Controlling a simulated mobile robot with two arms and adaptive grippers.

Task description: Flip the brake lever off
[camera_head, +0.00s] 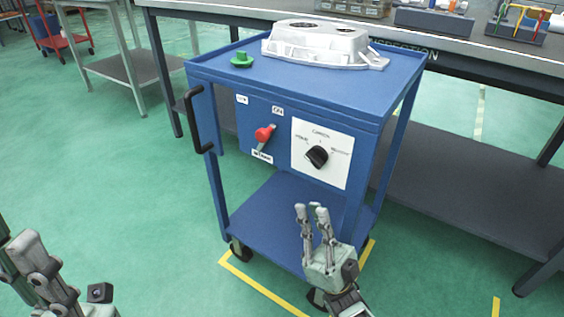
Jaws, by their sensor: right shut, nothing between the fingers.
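The brake lever (264,133) has a red knob and sits on the front panel of a blue cart (215,166). A small ON label (277,111) is above it, another small label (242,99) is at upper left, and a label (262,156) is just below. The knob stands out from the panel; its exact setting is hard to tell. My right gripper (312,207) is shut and empty, below and right of the lever and apart from it, in front of the lower shelf. My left gripper (14,240) is at the lower left edge, partly cut off, far from the cart.
A white panel with a black rotary knob (317,156) is right of the lever. A black handle (197,118) sticks out at the cart's left. A casting (317,45) and a green part (242,60) lie on top. A grey workbench (470,50) stands behind. Floor in front is clear.

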